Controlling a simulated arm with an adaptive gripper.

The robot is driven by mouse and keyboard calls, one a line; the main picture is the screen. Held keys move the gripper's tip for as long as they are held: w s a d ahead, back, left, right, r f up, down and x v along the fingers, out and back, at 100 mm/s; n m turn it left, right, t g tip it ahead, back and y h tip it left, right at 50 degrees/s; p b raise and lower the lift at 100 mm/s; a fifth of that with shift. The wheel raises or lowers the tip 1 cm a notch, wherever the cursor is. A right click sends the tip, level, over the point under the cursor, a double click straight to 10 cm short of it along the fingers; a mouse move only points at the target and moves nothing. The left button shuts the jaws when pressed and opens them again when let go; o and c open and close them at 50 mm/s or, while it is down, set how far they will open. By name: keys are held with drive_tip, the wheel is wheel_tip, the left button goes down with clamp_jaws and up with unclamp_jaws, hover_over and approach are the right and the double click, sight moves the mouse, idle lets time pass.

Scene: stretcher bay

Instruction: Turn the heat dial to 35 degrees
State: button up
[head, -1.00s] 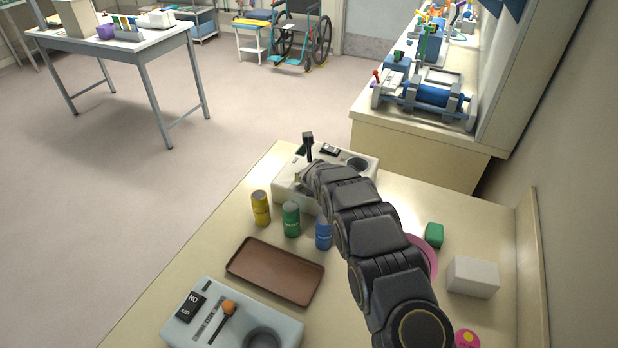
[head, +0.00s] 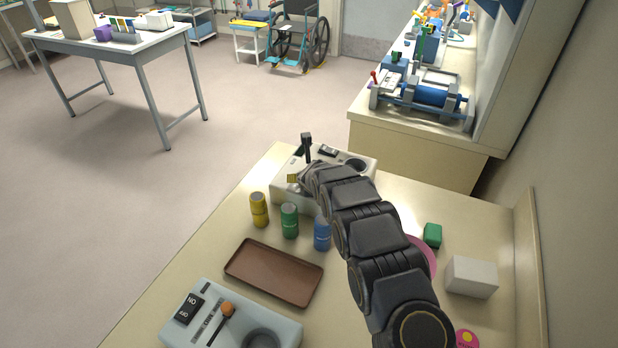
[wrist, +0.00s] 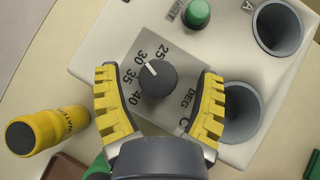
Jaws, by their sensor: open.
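The heat dial (wrist: 157,78) is a dark round knob on a grey plate marked 25, 30, 35, 40 and DEG C. Its white pointer line is directed up and left in the wrist view, close to the 30. My gripper (wrist: 158,73) is open, with one yellow ribbed finger on each side of the dial. Gaps show between the fingers and the knob. In the head view, my arm hides the dial on the pale control box (head: 283,196), and a yellow finger shows at the box's left part.
Beside the box stand a yellow can (head: 259,210), a green can (head: 289,220) and a blue can (head: 322,234). The box has a green button (wrist: 196,13) and cup-like holes (wrist: 278,27). A brown tray (head: 236,272) and a second box (head: 285,328) lie nearer.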

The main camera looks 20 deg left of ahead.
drive_tip(key=v, duration=1.1)
drive_tip(key=shift+s+r, duration=0.2)
drive_tip(key=shift+s, duration=0.05)
drive_tip(key=shift+d, duration=0.1)
drive_tip(key=w+a+n+g+y, duration=0.1)
drive_tip(key=w+a+n+y, duration=0.1)
drive_tip(key=a+n+y, duration=0.3)
drive_tip(key=shift+n+t+y, duration=0.4)
drive_tip(key=shift+n+y, duration=0.5)
drive_tip(key=d+f, duration=0.3)
drive_tip(key=w+d+f, duration=0.1)
drive_tip(key=d+f, duration=0.1)
drive_tip(key=d, duration=0.1)
drive_tip(key=shift+w+d+f, duration=0.2)
drive_tip(key=shift+f, duration=0.15)
drive_tip(key=shift+w+a+f, duration=0.3)
drive_tip(key=shift+w, duration=0.05)
drive_tip(key=x, duration=0.5)
drive_tip(key=shift+w, duration=0.1)
drive_tip(key=shift+w+a+f, duration=0.1)
drive_tip(key=shift+w+a, duration=0.05)
drive_tip(key=shift+a, duration=0.2)
drive_tip(key=shift+w+a+f, duration=0.1)
drive_tip(key=shift+w+a, duration=0.05)
drive_tip(key=shift+a, duration=0.25)
